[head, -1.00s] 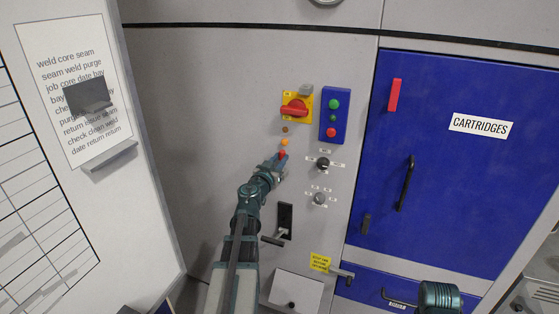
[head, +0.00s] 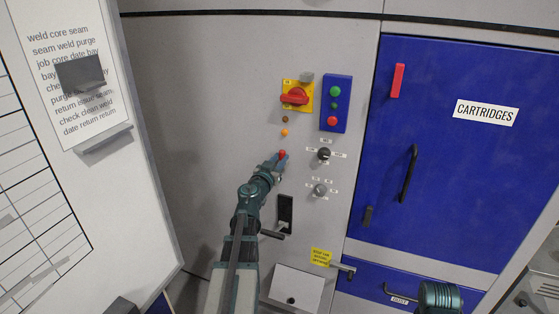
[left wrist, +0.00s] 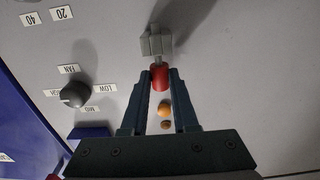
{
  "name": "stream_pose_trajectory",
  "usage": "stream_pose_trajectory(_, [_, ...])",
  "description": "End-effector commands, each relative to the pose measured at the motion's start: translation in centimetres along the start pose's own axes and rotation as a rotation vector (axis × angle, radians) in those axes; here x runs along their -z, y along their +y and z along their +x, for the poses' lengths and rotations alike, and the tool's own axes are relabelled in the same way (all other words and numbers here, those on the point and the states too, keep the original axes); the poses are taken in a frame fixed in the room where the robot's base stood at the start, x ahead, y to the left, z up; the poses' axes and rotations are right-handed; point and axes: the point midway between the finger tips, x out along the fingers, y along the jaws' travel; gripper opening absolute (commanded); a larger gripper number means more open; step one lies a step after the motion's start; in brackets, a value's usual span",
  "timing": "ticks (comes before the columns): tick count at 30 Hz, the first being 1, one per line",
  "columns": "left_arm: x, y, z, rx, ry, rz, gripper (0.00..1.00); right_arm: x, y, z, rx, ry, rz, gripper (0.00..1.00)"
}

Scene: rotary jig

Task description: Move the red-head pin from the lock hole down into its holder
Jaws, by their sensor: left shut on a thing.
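The red-head pin (head: 282,154) is at the tips of my left gripper (head: 277,163), in front of the grey panel below the orange lamp. In the left wrist view, the red head (left wrist: 160,77) sits between the two fingertips of the left gripper (left wrist: 162,79), which are shut on it. A light grey block (left wrist: 156,42), apparently the holder, stands right beyond the pin's head. Whether the pin's shaft is inside it cannot be told. In the head view my gripper hides this block. The red rotary switch (head: 294,97) on its yellow plate is above, with a grey piece (head: 306,78) at its top.
An orange lamp (head: 284,132) and a brown lamp (head: 285,119) are above the gripper. A blue button box (head: 336,103) and dark knob (head: 324,154) are to the right. A black slot plate with a lever (head: 285,212) is below. A blue cartridge door (head: 440,190) lies farther right.

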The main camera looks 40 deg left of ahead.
Motion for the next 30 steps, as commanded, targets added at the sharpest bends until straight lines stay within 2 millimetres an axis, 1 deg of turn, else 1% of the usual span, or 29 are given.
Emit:
stream_pose_trajectory(3, [-0.41,0.00,0.00,0.000,0.000,0.000,0.00,0.02,-0.04,0.41,0.000,0.000,0.000,0.00])
stream_pose_trajectory(13, [-0.43,0.00,0.00,0.000,0.000,0.000,0.00,0.03,-0.04,0.43,0.000,0.000,0.000,0.00])
stream_pose_trajectory(14, [-0.43,0.00,0.00,0.000,0.000,0.000,0.29,0.03,-0.04,0.43,0.000,0.000,0.000,0.00])
stream_pose_trajectory(15, [-0.43,0.00,0.00,0.000,0.000,0.000,0.36,0.03,-0.04,0.43,0.000,0.000,0.000,0.00])
stream_pose_trajectory(19, [-0.43,0.00,0.00,0.000,0.000,0.000,0.60,0.03,-0.04,0.43,0.000,0.000,0.000,0.00])
stream_pose_trajectory(20, [-0.43,0.00,0.00,0.000,0.000,0.000,0.62,0.03,-0.04,0.43,0.000,0.000,0.000,0.00])
stream_pose_trajectory(30, [-0.44,0.29,-0.29,-0.001,0.000,0.000,0.62,0.02,-0.04,0.44,0.000,0.000,0.000,0.00])
